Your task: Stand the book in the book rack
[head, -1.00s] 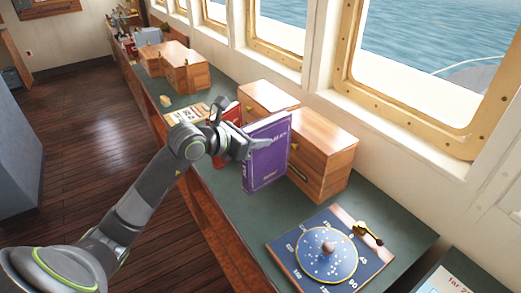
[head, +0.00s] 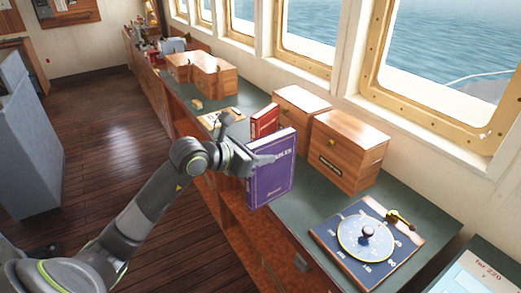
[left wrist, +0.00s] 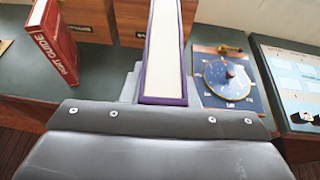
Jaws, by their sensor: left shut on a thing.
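The purple book (head: 272,178) is upright at the front edge of the green-topped counter. My left gripper (head: 252,160) is shut on it from the left side. In the left wrist view the book (left wrist: 165,50) shows edge-on, with pale pages between purple covers, and runs away from the gripper. I cannot tell whether its lower edge touches the counter. A red book (head: 264,122) stands behind it; in the left wrist view this book (left wrist: 52,42) reads "Port Guide". I cannot make out a book rack for certain. My right gripper is not in view.
Two wooden boxes (head: 345,152) (head: 300,108) stand along the window side. A blue board with a round dial (head: 366,240) lies to the right. More wooden boxes (head: 213,76) stand farther along the counter. Green counter (head: 305,208) is bare between the purple book and the dial board.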

